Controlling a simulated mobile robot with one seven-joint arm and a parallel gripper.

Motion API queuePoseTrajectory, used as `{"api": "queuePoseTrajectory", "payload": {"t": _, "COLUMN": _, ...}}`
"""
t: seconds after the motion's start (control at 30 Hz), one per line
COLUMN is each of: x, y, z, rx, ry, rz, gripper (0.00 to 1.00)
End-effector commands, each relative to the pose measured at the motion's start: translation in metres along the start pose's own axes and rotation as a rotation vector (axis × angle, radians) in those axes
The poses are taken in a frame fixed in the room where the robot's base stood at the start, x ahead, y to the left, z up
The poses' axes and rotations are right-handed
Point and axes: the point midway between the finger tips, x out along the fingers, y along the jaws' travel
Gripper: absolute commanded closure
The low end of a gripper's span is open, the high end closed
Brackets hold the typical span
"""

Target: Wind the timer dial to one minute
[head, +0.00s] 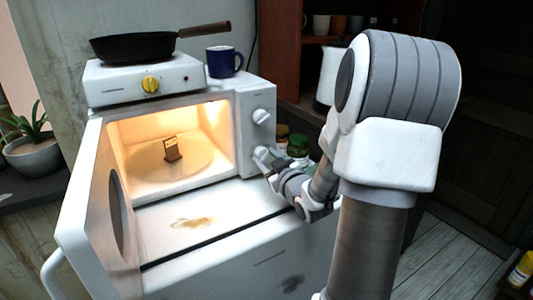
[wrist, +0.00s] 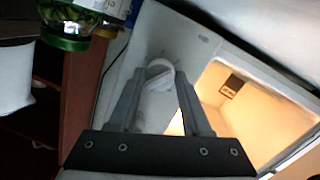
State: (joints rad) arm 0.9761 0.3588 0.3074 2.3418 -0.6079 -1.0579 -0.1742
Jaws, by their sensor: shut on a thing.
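The white microwave (head: 185,190) has two white dials on its right-hand panel, an upper dial (head: 263,116) and a lower dial (head: 260,153). My gripper (head: 269,164) is at the lower dial, coming from the right. In the wrist view the two fingers of my gripper (wrist: 160,82) close around a round white dial (wrist: 159,70) at their tips. I cannot read any time marks or the dial's pointer. The microwave door (head: 100,215) stands wide open to the left, and the inside is lit.
A small brown item (head: 172,149) stands on the plate inside. A hotplate (head: 125,84) with a black pan (head: 130,47) and a blue mug (head: 224,63) are on top. Green-lidded jars (head: 298,146) stand close beside my gripper, also in the wrist view (wrist: 65,42).

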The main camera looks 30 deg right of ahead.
Motion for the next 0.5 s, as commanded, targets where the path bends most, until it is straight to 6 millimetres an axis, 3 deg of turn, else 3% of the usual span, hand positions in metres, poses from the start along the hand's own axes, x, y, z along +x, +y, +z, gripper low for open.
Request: {"api": "queuePoseTrajectory", "payload": {"t": 0.5, "x": 0.0001, "y": 0.0017, "z": -0.005, "rx": 0.49, "ry": -0.032, "rz": -0.049, "gripper": 1.0}}
